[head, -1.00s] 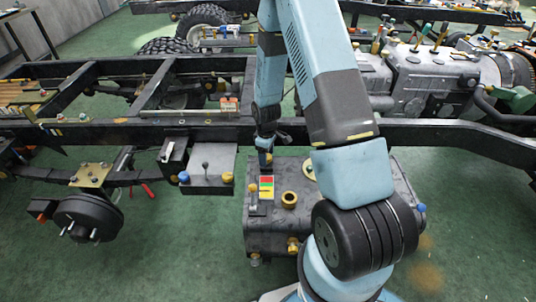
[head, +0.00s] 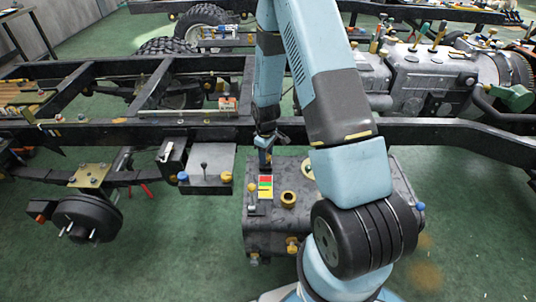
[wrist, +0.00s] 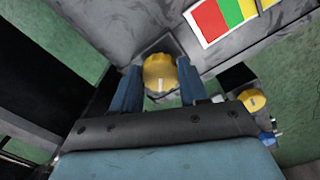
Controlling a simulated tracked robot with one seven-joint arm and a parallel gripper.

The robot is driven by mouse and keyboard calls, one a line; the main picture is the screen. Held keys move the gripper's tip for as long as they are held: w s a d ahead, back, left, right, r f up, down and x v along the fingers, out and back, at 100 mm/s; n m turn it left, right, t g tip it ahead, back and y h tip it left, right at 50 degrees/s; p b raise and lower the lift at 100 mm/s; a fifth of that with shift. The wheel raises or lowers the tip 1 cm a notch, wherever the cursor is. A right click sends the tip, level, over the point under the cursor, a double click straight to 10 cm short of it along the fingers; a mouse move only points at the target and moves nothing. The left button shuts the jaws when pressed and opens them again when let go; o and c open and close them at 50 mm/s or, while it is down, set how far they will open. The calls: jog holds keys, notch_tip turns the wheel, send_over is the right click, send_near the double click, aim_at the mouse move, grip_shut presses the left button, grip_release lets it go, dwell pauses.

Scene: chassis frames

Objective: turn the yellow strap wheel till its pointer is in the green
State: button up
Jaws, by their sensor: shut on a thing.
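The yellow strap wheel (wrist: 160,73) sits between the two blue fingers of my gripper (wrist: 158,86) in the wrist view. The gripper is shut on it, one finger on each side. A pale mark shows on the wheel's lower edge, on the side toward my palm; I cannot tell surely whether it is the pointer. A plate with red, green and yellow bands (wrist: 232,18) lies above right of the wheel. In the head view my gripper (head: 265,163) points down at the dark tank's back left, just behind the coloured plate (head: 265,187); the wheel is hidden there.
A yellow knob (wrist: 252,99) and a blue knob (wrist: 267,138) show at right in the wrist view. A black chassis rail (head: 200,131) runs behind.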

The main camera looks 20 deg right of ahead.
jog(key=m, duration=0.5)
jog(key=shift+w+a, duration=0.2)
jog(key=shift+a, duration=0.05)
jog(key=shift+m, duration=0.4)
jog(key=o, duration=1.1)
jog(key=shift+s+d, duration=0.1)
jog(key=shift+c, duration=0.2)
jog(key=shift+r, duration=0.15)
jog(key=shift+r, duration=0.35)
notch_tip(320, 180, up, 13)
jog(key=shift+f, duration=0.15)
